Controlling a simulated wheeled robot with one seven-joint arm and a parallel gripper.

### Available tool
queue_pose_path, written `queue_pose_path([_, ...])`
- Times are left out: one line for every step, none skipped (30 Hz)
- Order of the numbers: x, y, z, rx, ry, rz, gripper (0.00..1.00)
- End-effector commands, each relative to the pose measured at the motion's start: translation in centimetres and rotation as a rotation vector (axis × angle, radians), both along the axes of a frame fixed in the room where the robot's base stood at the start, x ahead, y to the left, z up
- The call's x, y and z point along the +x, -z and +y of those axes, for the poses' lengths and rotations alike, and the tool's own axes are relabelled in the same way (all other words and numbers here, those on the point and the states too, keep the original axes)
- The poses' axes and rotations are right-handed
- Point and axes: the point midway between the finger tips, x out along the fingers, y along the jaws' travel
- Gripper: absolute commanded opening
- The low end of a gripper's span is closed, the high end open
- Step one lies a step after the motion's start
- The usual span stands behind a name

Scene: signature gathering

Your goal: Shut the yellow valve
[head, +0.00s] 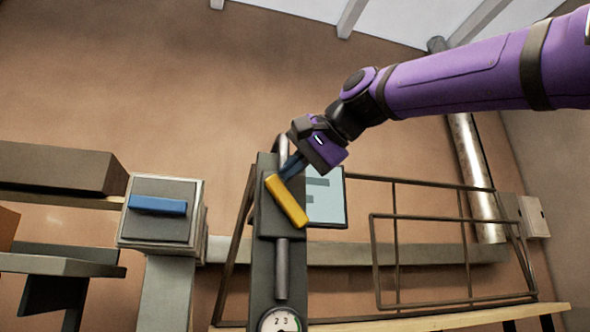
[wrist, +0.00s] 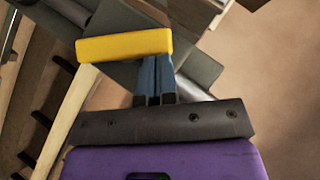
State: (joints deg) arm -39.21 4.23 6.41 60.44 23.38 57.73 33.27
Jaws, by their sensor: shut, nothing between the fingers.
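The yellow valve (head: 287,200) is a bar-shaped handle on a dark upright panel (head: 265,270). In the head view it slants from upper left to lower right. In the wrist view the yellow handle (wrist: 124,45) lies across the tips of my gripper. My gripper (head: 291,166) reaches down to the handle's upper part from above right. Its blue fingers (wrist: 155,75) are together with nothing between them, and their tips are at or against the handle's edge. I cannot tell for sure whether they touch it.
A box with a blue handle (head: 158,205) stands on a post to the left. A round gauge (head: 281,320) sits low on the panel. A light-blue display (head: 325,195) is behind the panel. A metal frame rail (head: 420,217) and wooden bench (head: 440,320) fill the right.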

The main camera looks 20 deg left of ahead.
Motion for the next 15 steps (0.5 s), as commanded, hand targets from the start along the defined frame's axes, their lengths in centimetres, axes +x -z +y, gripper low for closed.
queue_pose_path([-0.2,0.0,0.3,-0.031,-0.003,-0.020,0.00])
queue_pose_path([-0.2,0.0,0.5,-0.052,-0.003,-0.032,0.00])
queue_pose_path([-0.3,0.0,0.6,-0.083,-0.002,-0.051,0.00])
queue_pose_path([-0.4,0.0,0.8,-0.107,-0.004,-0.066,0.00])
queue_pose_path([-0.5,0.0,0.9,-0.131,-0.004,-0.081,0.00])
queue_pose_path([-0.6,0.1,1.1,-0.165,-0.004,-0.099,0.00])
queue_pose_path([-0.7,0.1,1.2,-0.188,-0.003,-0.114,0.00])
queue_pose_path([-0.8,0.2,1.4,-0.213,-0.004,-0.129,0.00])
queue_pose_path([-0.9,0.1,1.6,-0.245,-0.004,-0.151,0.00])
queue_pose_path([-1.0,0.2,1.7,-0.270,-0.004,-0.165,0.00])
queue_pose_path([-1.0,0.3,1.8,-0.295,-0.003,-0.180,0.00])
queue_pose_path([-1.1,0.3,2.0,-0.328,-0.003,-0.200,0.00])
queue_pose_path([-1.2,0.4,2.1,-0.351,-0.005,-0.214,0.00])
queue_pose_path([-1.3,0.4,2.2,-0.374,-0.004,-0.230,0.00])
queue_pose_path([-1.4,0.5,2.4,-0.406,-0.004,-0.247,0.00])
